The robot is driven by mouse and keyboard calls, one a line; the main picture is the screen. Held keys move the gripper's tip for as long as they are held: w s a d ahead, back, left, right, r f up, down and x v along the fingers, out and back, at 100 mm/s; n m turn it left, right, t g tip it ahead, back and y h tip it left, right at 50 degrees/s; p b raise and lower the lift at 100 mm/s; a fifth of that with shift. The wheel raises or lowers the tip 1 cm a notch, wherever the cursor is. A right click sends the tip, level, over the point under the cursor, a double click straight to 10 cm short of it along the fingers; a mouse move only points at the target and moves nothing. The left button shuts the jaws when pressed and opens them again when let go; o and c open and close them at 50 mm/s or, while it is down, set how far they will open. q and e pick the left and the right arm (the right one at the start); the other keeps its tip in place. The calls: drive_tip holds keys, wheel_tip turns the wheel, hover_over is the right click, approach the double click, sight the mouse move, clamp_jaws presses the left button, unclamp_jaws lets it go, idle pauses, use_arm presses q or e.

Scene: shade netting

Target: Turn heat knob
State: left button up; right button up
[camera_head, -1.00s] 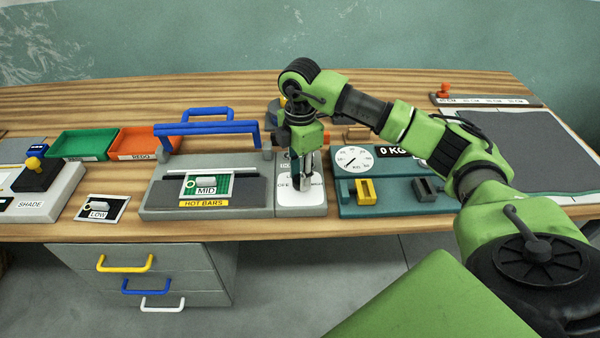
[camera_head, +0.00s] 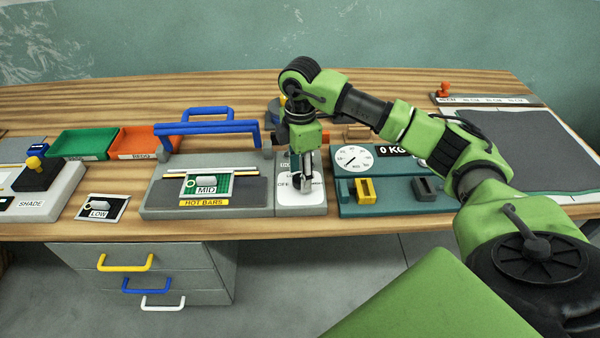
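The white heat dial plate (camera_head: 287,198) sits at the right end of the grey hot-bars sealer (camera_head: 155,192). My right gripper (camera_head: 305,186) points straight down over this plate, and its fingertips are at the middle of the dial. The knob itself is hidden behind the fingers, so I cannot tell whether they are closed on it. Part of the dial's lettering shows around the fingers. The sealer's blue handle (camera_head: 207,128) is raised, and a green net piece marked MID (camera_head: 207,184) lies on its bed. My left gripper is not in view.
A teal scale (camera_head: 400,209) with a round gauge stands just right of the dial. A LOW card (camera_head: 102,208), green tray (camera_head: 97,144) and orange tray (camera_head: 136,143) are to the left. Drawers (camera_head: 190,263) hang below the bench. A dark mat (camera_head: 530,150) lies at right.

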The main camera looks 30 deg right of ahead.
wheel_tip(320, 180, up, 12)
idle(0.7)
drive_tip(key=shift+f, duration=0.1)
idle(0.3)
